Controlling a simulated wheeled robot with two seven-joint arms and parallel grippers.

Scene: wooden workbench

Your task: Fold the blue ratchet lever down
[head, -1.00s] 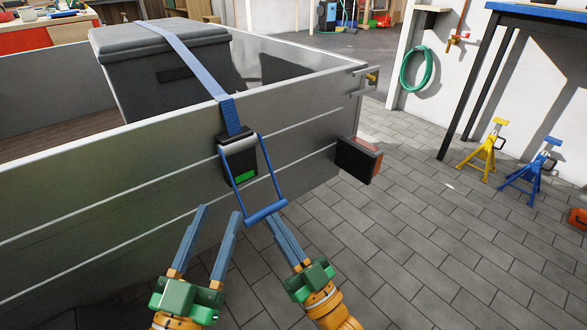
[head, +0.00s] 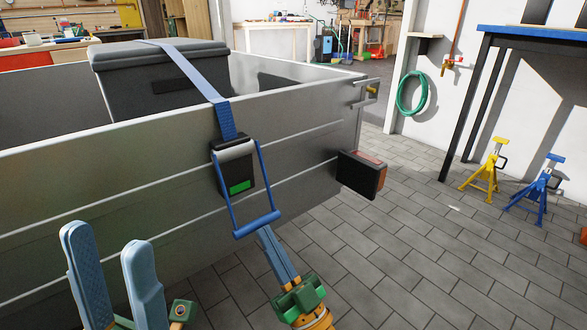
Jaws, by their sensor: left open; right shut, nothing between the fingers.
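The blue ratchet lever (head: 257,226) is a U-shaped handle hinged on the black ratchet body (head: 234,168) on the trailer's side wall. It sticks out from the body and down, with its crossbar at the near end. A blue strap (head: 206,82) runs from the ratchet up over the wall and across a dark grey box (head: 150,78). My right gripper (head: 265,232) is shut and empty, its tips just below the crossbar; I cannot tell if they touch it. My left gripper (head: 108,240) is open and empty, well left of the lever and close to the camera.
The grey trailer wall (head: 110,165) fills the left and middle. A tail light (head: 362,174) juts out at its right corner. Yellow (head: 484,172) and blue (head: 535,188) stands are on the right. The paved floor (head: 410,240) between is clear.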

